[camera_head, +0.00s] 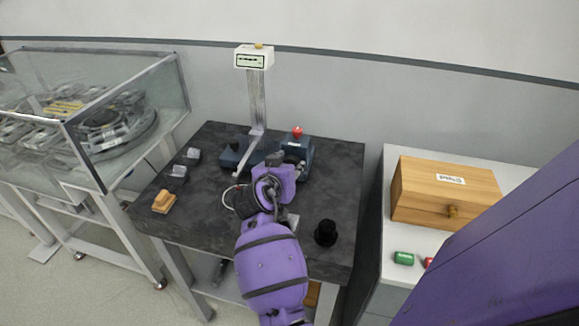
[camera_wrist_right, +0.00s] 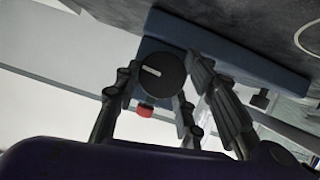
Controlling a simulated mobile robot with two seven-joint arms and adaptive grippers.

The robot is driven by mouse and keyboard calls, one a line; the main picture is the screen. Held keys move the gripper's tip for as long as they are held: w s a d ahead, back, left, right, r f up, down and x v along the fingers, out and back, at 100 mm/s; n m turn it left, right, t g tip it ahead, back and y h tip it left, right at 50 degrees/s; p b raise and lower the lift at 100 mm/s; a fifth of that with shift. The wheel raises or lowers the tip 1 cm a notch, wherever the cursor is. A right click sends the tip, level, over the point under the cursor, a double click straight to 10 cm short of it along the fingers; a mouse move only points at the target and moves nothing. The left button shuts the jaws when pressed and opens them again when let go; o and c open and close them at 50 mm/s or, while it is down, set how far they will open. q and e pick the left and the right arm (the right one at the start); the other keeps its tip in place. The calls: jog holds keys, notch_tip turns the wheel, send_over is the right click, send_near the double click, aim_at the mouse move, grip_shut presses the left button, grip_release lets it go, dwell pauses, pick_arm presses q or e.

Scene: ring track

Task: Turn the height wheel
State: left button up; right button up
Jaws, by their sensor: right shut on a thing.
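The height wheel (camera_wrist_right: 160,74), a round black knob with a pale line on its face, sits on the side of a blue-grey base (camera_wrist_right: 215,42) in the right wrist view. My right gripper (camera_wrist_right: 158,95) has its dark fingers on both sides of the wheel and is shut on it. In the head view my purple right arm hides the wheel and most of the gripper (camera_head: 277,160). The base (camera_head: 235,152) stands at the back of the dark table, with an upright column and a small display (camera_head: 250,61) on top. My left gripper is not in view.
A red knob (camera_head: 297,131) tops the base's right part. A black knob-like object (camera_head: 325,233), a tan block (camera_head: 164,202) and small grey blocks (camera_head: 178,172) are on the dark table (camera_head: 215,215). A glass case (camera_head: 120,110) stands left; a wooden box (camera_head: 445,190) sits right.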

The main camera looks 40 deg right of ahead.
jog(key=o, duration=1.1)
jog(key=shift+d+r, duration=0.1)
jog(key=shift+d, duration=0.05)
jog(key=shift+s+a, duration=0.15)
jog(key=shift+a, duration=0.15)
jog(key=v, duration=1.1)
jog(key=shift+s+r, duration=0.15)
jog(key=shift+a, duration=0.15)
